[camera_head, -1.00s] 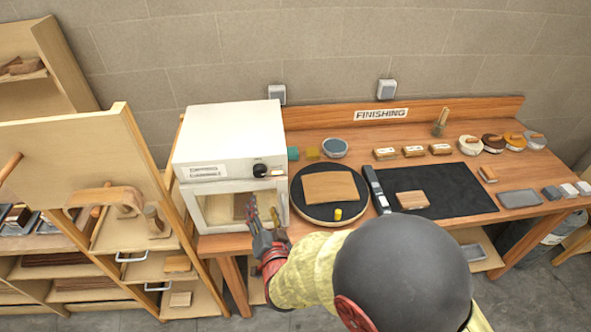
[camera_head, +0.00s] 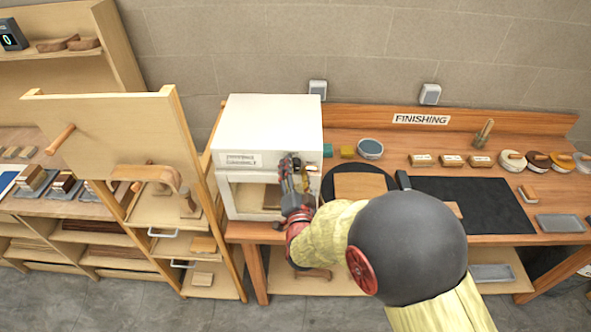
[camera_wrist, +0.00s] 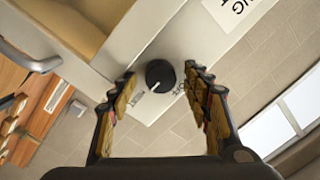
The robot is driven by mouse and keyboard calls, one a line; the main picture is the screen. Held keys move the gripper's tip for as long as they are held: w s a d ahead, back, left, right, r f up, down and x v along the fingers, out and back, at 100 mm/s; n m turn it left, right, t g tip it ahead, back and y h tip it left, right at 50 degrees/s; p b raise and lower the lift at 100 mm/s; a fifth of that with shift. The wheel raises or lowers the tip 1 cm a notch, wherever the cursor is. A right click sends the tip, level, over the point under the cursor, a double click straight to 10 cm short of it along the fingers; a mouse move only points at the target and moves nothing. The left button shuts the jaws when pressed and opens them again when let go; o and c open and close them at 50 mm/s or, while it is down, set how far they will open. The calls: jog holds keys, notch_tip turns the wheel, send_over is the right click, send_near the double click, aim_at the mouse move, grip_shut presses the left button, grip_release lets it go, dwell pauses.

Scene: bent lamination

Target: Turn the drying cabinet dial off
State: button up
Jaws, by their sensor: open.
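The white drying cabinet (camera_head: 268,122) stands at the left end of the finishing bench. Its dial is hidden behind my gripper (camera_head: 293,170) in the head view. In the wrist view the dial (camera_wrist: 160,73) is a round black knob with a white pointer line, on the cabinet's white front panel (camera_wrist: 190,42). The pointer is turned toward the lower left, near partly readable lettering; another label is by the right finger. My gripper (camera_wrist: 158,95) is open, with one finger on each side of the dial. I cannot tell whether either finger touches it.
Below the panel, the cabinet's windowed door (camera_head: 245,197) has a handle (camera_wrist: 28,58) seen in the wrist view. A round black turntable (camera_head: 332,180) stands close to the right. A wooden rack (camera_head: 120,130) stands close to the left of the cabinet.

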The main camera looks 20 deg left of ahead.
jog(key=c, duration=0.3)
jog(key=c, duration=0.8)
jog(key=shift+c, duration=0.3)
jog(key=shift+n+b, duration=0.3)
jog(key=shift+n, duration=0.1)
jog(key=n+b, duration=0.2)
jog(key=n, duration=0.1)
jog(key=shift+n, duration=0.3)
jog(key=n+b, duration=0.1)
jog(key=n, duration=0.3)
jog(key=shift+a+r+g, duration=0.1)
jog(key=shift+g, duration=0.2)
jog(key=shift+s+a+n+h+p, duration=0.1)
jog(key=shift+n+h+p, duration=0.45)
jog(key=shift+n, duration=1.55)
jog(key=shift+a+n+h+p, duration=0.1)
jog(key=shift+n+h+p, duration=0.45)
jog(key=shift+n, duration=1.55)
